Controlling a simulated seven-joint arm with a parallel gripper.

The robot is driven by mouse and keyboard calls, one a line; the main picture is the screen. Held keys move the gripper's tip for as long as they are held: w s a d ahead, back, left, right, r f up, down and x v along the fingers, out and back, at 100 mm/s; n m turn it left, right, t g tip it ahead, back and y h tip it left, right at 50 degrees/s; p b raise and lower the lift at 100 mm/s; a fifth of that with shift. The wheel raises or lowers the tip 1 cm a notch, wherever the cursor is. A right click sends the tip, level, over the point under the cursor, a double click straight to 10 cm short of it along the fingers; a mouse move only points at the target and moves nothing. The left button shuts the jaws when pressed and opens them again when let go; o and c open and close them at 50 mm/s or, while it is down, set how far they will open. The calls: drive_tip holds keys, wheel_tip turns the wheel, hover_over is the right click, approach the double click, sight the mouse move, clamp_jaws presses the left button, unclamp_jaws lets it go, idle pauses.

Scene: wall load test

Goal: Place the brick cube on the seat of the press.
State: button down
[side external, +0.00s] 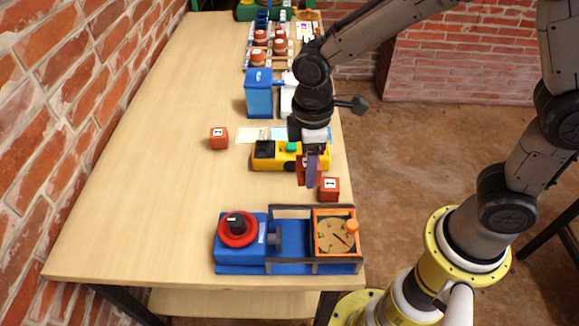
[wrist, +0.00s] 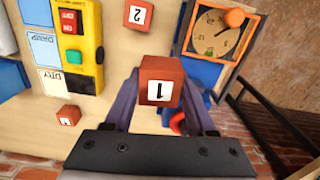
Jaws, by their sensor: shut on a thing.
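My gripper (side external: 312,172) is above the table, between the yellow control box and the press. It is shut on a brick-red cube (wrist: 161,80) with a white label marked 1; the wrist view shows it between both fingers (wrist: 161,100). In the side view the held cube (side external: 300,170) is partly hidden by a finger. The press (side external: 240,262) is a blue frame at the table's near end, with a red and black knob (side external: 238,228) at left and an orange-framed dial (side external: 335,236) at right. Its seat cannot be made out clearly.
A cube marked 2 (side external: 329,189) stands near the right table edge, close behind the press. Another cube (side external: 219,138) stands left of the yellow control box (side external: 290,156). A blue device (side external: 259,92) stands farther back. The left table half is mostly clear.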

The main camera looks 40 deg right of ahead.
drive_tip(key=shift+s+d+r, duration=0.1)
drive_tip(key=shift+s, duration=0.15)
drive_tip(key=shift+m, duration=0.4)
drive_tip(key=s+a+f, duration=0.2)
drive_tip(key=s+a, duration=0.2)
drive_tip(key=a, duration=0.4)
hover_over(296, 244)
wheel_tip(296, 244, down, 5)
drive_tip(key=shift+r, duration=0.1)
drive_tip(key=shift+f, duration=2.35)
drive_tip(key=shift+f, duration=0.15)
drive_tip(key=shift+c, duration=1.1)
unclamp_jaws()
